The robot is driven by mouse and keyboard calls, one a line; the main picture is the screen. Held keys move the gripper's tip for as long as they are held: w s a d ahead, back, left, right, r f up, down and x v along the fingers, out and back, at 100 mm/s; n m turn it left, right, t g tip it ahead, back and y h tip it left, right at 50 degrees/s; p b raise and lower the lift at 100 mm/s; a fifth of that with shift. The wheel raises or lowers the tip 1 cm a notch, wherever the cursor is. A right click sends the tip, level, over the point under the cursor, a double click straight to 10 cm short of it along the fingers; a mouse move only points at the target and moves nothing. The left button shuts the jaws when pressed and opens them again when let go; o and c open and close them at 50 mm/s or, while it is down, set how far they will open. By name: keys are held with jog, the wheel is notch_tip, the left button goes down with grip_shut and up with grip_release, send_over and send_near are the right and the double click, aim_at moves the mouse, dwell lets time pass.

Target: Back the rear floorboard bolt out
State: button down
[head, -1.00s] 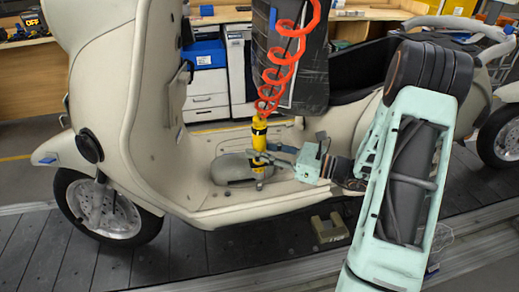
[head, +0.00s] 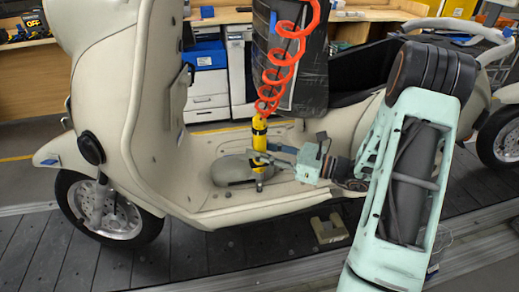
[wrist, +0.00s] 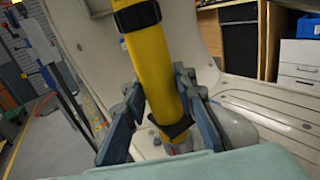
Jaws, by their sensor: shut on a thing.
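A yellow power driver (head: 259,140) hangs upright on a red coiled hose over the scooter's floorboard (head: 290,188). My gripper (head: 262,158) reaches in from the right and is shut on the driver's body. In the wrist view the blue-grey fingers (wrist: 155,110) lie on both sides of the yellow driver (wrist: 150,65), near its dark lower collar. The driver's lower end points down at the floorboard beside a grey rounded hump (head: 230,170). I cannot tell whether its tip touches a bolt; the rear bolt is not clearly visible under it.
The cream scooter stands on dark conveyor slats (head: 200,255). A beige block (head: 330,229) lies on the slats in front of it. The red hose (head: 285,55) rises beside a dark hanging panel (head: 300,85). The leg shield (head: 135,100) stands left of the driver.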

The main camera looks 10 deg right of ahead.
aim_at(259, 127)
jog(key=shift+d+f, duration=0.1)
jog(key=shift+f, duration=0.3)
jog(key=shift+w+r+p, duration=0.1)
jog(key=shift+r+p, duration=0.3)
jog(key=shift+p, duration=0.1)
jog(key=shift+w+r, duration=0.1)
jog(key=shift+r, duration=0.15)
jog(key=shift+r+p, duration=0.75)
jog(key=shift+p, duration=0.15)
dwell(1.0)
jog(key=shift+r+p, duration=2.1)
jog(key=shift+r, duration=0.55)
